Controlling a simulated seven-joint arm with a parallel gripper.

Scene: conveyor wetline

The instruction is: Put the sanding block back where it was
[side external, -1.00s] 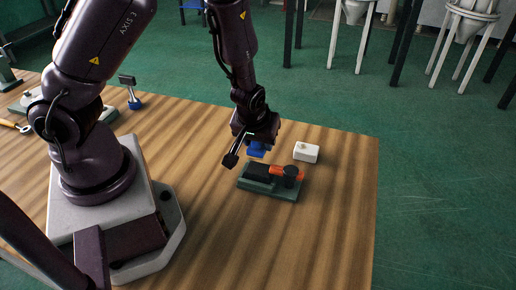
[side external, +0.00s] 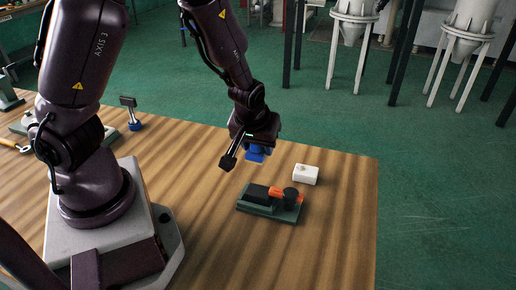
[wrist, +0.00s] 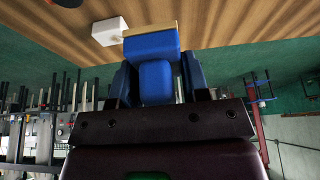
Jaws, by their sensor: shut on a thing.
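The sanding block (side external: 255,156) is blue. In the wrist view it shows as a blue block (wrist: 152,45) with a thin tan strip along its far edge. My gripper (side external: 254,147) is shut on it, with a finger on each side in the wrist view (wrist: 155,82). The block is held in the air above the table's far part, behind the dark green fixture (side external: 268,210) and left of the white block. Its underside is hidden from the side view.
The fixture carries a black block and an orange part (side external: 285,195) with a dark knob. A white block (side external: 306,174) sits right of it, also seen in the wrist view (wrist: 110,31). A blue-based tool (side external: 134,124) stands at the back left. The wooden table's (side external: 335,225) right part is clear.

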